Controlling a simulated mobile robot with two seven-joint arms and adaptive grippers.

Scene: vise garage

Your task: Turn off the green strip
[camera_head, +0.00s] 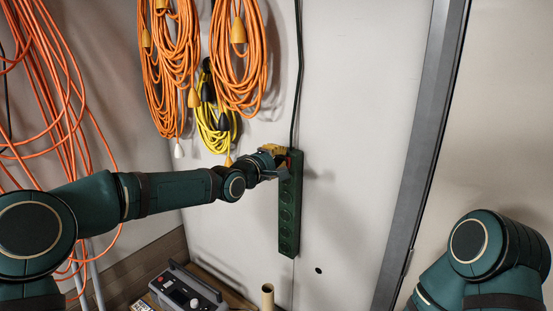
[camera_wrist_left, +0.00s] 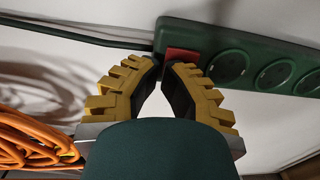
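The green power strip (camera_head: 290,215) hangs upright on the white wall, with a dark cable leaving its top end. In the left wrist view the strip (camera_wrist_left: 290,77) runs across the upper right, showing round sockets and a red switch (camera_wrist_left: 181,56) at its cable end. My left gripper (camera_head: 283,158) is at the top end of the strip. In the left wrist view its yellow fingers (camera_wrist_left: 168,66) stand a little apart with nothing between them, the tips at or just in front of the switch. I cannot tell whether they touch it. My right gripper is not in view.
Orange cords (camera_head: 172,65) and a yellow cord (camera_head: 213,130) hang on the wall left of the strip. A grey device (camera_head: 185,290) and a tan tube (camera_head: 267,296) are below. A dark metal post (camera_head: 425,150) stands to the right. The wall between strip and post is clear.

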